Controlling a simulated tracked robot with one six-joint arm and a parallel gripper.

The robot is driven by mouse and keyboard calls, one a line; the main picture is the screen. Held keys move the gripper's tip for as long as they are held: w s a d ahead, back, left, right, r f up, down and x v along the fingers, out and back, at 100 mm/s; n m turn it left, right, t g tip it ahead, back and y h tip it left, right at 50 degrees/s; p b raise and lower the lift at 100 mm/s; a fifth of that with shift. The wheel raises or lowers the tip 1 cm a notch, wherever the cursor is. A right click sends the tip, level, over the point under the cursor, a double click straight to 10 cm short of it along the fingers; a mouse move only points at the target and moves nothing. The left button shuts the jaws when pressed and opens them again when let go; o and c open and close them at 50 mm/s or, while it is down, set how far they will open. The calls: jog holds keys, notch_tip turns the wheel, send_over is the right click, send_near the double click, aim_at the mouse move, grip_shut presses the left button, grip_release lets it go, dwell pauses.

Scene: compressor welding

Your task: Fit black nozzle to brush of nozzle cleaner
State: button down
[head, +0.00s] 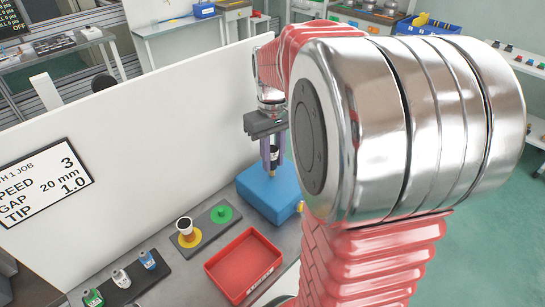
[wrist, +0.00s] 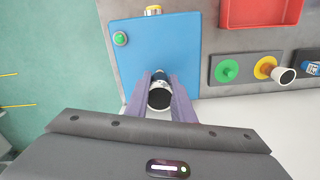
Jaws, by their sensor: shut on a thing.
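The nozzle cleaner is a blue box (head: 268,190) on the bench; the wrist view shows its top (wrist: 185,40) with a green button and a brass fitting. My gripper (head: 273,158) is over the blue box, pointing down, with purple fingers. It is shut on the black nozzle (head: 274,153), a dark cylinder with a pale band. In the wrist view, my gripper (wrist: 160,80) has the nozzle (wrist: 160,98) between its fingers, its round dark end facing the camera. The brush is hidden under the nozzle and fingers, so I cannot tell whether they touch.
A grey holder has a green disc (head: 222,214), empty, and a yellow disc (head: 190,239) with a dark-topped white nozzle (head: 185,227) on it. A red tray (head: 243,265) lies in front. A black rack (head: 125,282) holds several small bottles. A white panel (head: 150,125) stands behind the bench.

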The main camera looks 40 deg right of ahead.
jog(key=shift+f, duration=1.4)
jog(key=c, duration=1.4)
grip_release()
jog(key=shift+c, duration=0.2)
notch_tip(320, 180, up, 14)
jog(key=shift+f, duration=0.15)
